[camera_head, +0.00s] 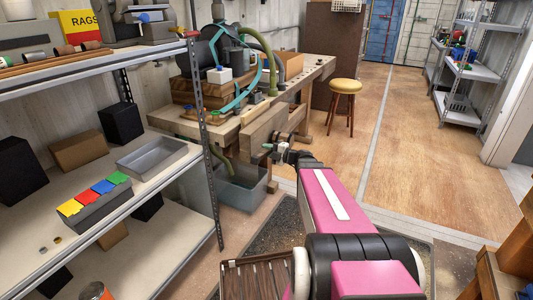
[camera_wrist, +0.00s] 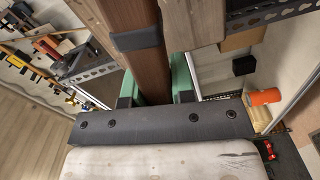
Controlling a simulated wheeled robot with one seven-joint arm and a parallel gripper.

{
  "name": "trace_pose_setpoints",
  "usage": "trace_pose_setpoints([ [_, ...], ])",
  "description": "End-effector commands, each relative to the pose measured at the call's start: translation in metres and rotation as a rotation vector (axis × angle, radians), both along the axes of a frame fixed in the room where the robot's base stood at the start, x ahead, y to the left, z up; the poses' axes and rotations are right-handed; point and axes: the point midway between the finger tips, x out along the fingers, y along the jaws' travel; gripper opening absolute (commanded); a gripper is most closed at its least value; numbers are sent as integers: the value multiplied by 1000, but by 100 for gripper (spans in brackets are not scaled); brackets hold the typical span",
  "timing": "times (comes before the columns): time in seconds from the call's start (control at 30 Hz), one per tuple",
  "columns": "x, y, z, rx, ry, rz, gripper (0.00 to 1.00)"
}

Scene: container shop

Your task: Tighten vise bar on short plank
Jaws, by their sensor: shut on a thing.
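The wooden vise (camera_head: 262,127) is on the front of the workbench (camera_head: 318,75). My gripper (camera_head: 274,150) is at the front of this vise, low beside its wooden jaw. In the wrist view my gripper's green fingers (camera_wrist: 156,88) stand on either side of a brown wooden bar (camera_wrist: 150,66), shut on it. The bar runs up past a dark band (camera_wrist: 136,38) between paler wooden pieces. I take it for the vise bar. I cannot clearly make out the short plank or whether the jaws press on it.
A grey bin (camera_head: 242,188) stands on the floor below the bench. A metal shelf unit (camera_head: 170,165) with boxes and trays is close at the left. A yellow-topped stool (camera_head: 345,88) stands past the bench. The floor to the right is largely clear.

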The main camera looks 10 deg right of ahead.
Motion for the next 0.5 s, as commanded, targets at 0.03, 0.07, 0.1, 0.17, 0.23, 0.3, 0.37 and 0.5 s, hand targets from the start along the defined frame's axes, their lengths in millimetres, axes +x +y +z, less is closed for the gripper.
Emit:
trace_pose_setpoints([
  [0.03,-1,-3,0,3,4,-8,0],
  [0.07,-1,-3,0,3,4,-8,0],
  [0.1,-1,-3,0,3,4,-8,0],
  [0.17,-1,-3,0,3,4,-8,0],
  [0.23,-1,-3,0,2,4,-8,0],
  [0.3,0,-3,0,2,4,-9,27],
  [0.37,0,-3,0,2,4,-8,46],
  [0.5,0,-2,0,1,2,-5,49],
])
